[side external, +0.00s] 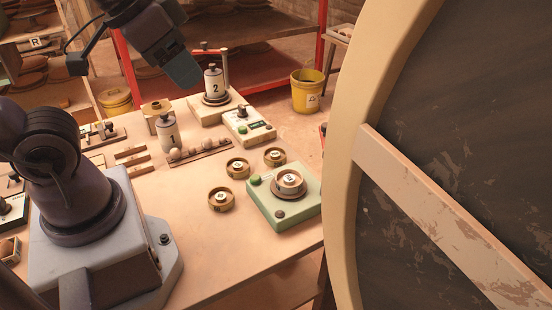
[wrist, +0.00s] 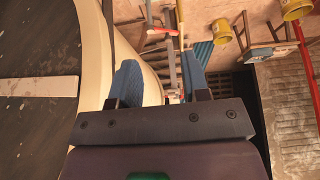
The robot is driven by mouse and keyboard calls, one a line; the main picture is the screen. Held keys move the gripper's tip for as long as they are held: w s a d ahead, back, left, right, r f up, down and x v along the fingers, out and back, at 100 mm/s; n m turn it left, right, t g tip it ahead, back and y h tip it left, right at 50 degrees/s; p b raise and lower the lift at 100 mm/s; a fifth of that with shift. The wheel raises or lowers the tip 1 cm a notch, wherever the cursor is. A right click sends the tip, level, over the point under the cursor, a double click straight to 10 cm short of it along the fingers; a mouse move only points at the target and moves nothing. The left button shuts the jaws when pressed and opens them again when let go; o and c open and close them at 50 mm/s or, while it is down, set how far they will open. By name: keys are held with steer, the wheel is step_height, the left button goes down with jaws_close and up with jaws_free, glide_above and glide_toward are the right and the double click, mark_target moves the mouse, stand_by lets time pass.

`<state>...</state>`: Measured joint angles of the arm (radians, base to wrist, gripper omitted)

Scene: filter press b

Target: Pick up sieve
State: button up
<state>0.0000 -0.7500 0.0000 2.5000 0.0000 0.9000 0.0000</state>
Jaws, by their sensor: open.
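Three lie flat on the wood: a back one (side external: 275,157), a middle one (side external: 238,168) and a front one (side external: 221,199). Another round piece (side external: 289,183) sits on the green device (side external: 262,205). I cannot tell which one the task means. My gripper (side external: 184,70) is high at the back left, above the table and well away from these pieces. In the wrist view its two blue fingers (wrist: 160,78) stand apart with nothing held between them.
Cylinder 1 (side external: 168,133) and cylinder 2 (side external: 213,83) stand farther back, near a white device (side external: 249,125). A rack of small balls (side external: 199,151) lies near cylinder 1. A huge round panel (side external: 455,120) fills the right side. A yellow bucket (side external: 306,91) is on the floor behind.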

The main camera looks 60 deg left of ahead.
steer(key=o, duration=1)
steer(key=shift+c, duration=0.2)
